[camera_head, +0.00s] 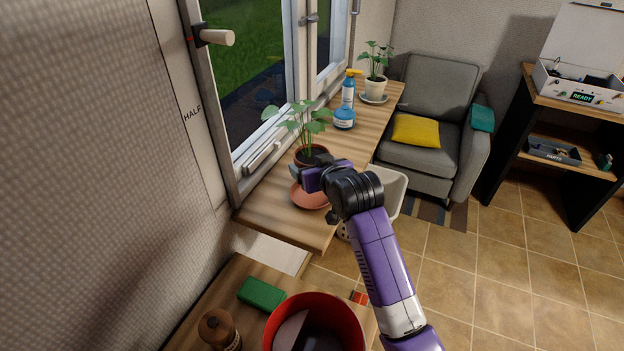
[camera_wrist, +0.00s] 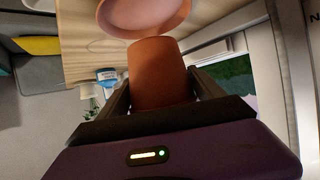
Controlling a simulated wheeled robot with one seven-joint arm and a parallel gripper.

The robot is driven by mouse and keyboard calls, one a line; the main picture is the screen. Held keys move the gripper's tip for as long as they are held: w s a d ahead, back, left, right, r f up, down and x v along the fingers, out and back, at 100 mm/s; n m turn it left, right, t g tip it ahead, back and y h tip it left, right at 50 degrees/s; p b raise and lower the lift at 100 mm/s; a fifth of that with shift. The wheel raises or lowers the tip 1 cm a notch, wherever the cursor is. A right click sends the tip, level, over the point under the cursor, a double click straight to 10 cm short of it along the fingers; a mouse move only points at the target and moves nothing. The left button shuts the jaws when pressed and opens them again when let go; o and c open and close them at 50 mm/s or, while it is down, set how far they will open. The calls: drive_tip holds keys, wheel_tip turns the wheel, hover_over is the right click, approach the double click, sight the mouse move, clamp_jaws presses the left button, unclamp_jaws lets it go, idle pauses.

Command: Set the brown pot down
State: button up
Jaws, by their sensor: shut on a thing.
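The brown pot (camera_head: 309,155) with a leafy green plant (camera_head: 299,122) is held by my gripper (camera_head: 305,174) above the wooden sill shelf (camera_head: 322,226) beside the window. In the wrist view the pot (camera_wrist: 160,75) sits between my two dark fingers (camera_wrist: 161,92), which are shut on it. A terracotta saucer (camera_head: 310,197) lies on the shelf, just below and in front of the pot in the head view. The saucer also shows in the wrist view (camera_wrist: 143,14), and nothing is seen on it. My gripper hides part of the pot in the head view.
A blue spray bottle (camera_head: 346,97) and a white pot with a plant (camera_head: 376,86) on its saucer stand farther along the shelf. The window frame (camera_head: 240,185) borders the shelf's left side. A red bucket (camera_head: 338,308) and green block (camera_head: 262,293) are on the near table.

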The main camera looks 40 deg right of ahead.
drive_tip(key=shift+f, duration=2.25)
drive_tip(key=shift+f, duration=0.15)
drive_tip(key=o, duration=2.1)
drive_tip(key=shift+f, duration=0.15)
drive_tip(key=shift+r, duration=0.3)
drive_tip(key=v, duration=1.2)
drive_tip(key=shift+b, duration=0.3)
